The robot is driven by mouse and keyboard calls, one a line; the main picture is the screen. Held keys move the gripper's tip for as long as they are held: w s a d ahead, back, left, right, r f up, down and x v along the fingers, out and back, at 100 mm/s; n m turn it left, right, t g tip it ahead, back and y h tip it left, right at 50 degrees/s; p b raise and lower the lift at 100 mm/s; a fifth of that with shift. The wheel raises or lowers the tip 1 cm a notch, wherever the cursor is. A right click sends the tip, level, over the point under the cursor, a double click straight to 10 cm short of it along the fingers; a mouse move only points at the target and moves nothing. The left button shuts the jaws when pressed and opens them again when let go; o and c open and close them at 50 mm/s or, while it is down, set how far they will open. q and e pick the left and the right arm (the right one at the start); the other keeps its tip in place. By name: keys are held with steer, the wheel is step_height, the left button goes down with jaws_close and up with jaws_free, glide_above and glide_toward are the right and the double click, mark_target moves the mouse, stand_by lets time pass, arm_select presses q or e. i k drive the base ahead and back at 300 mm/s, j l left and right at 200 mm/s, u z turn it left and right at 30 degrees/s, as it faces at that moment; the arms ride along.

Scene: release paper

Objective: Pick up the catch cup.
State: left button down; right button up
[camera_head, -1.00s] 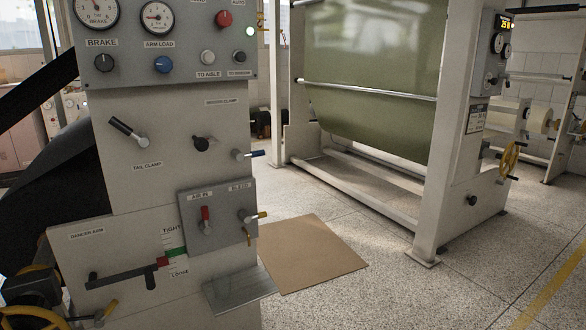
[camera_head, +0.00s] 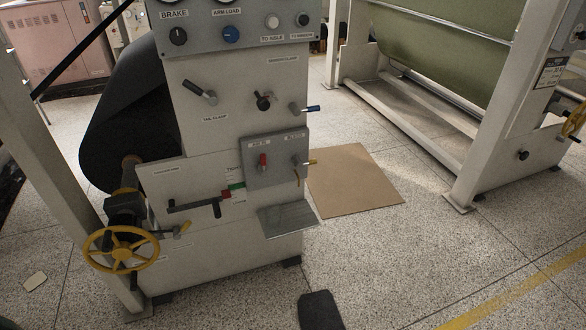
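I cannot make out a catch cup in the head view. The bleed panel (camera_head: 276,170) is on the front of the grey machine column, with a red lever and a yellow-tipped valve. A small metal shelf (camera_head: 287,220) sticks out below it and looks bare. Neither gripper can be made out. A dark rounded shape rises from the bottom edge, and I cannot tell what it is.
A yellow handwheel (camera_head: 121,250) and a black roll (camera_head: 130,125) are left of the column. A brown sheet (camera_head: 352,182) lies on the floor to its right. A green-web frame (camera_head: 480,165) stands at right. Speckled floor (camera_head: 410,255) in front is clear.

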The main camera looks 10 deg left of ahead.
mark_target(273, 212)
steer(key=u, duration=0.2)
steer(key=i+l+u, duration=0.25)
steer(key=u, duration=0.15)
steer(key=i+l+u, duration=0.2)
steer(key=l+u, duration=0.15)
steer(key=l, duration=0.15)
steer(key=i+l, duration=0.15)
steer(key=l, duration=0.25)
steer(key=i+l+u, duration=0.1)
steer(key=l, duration=0.25)
steer(key=i+l, duration=0.2)
steer(key=l, duration=0.2)
steer(key=i+l+u, duration=0.1)
steer(key=l, duration=0.3)
steer(key=i+l, duration=0.2)
steer(key=l, duration=0.2)
steer(key=i+j, duration=0.1)
steer(key=i, duration=0.4)
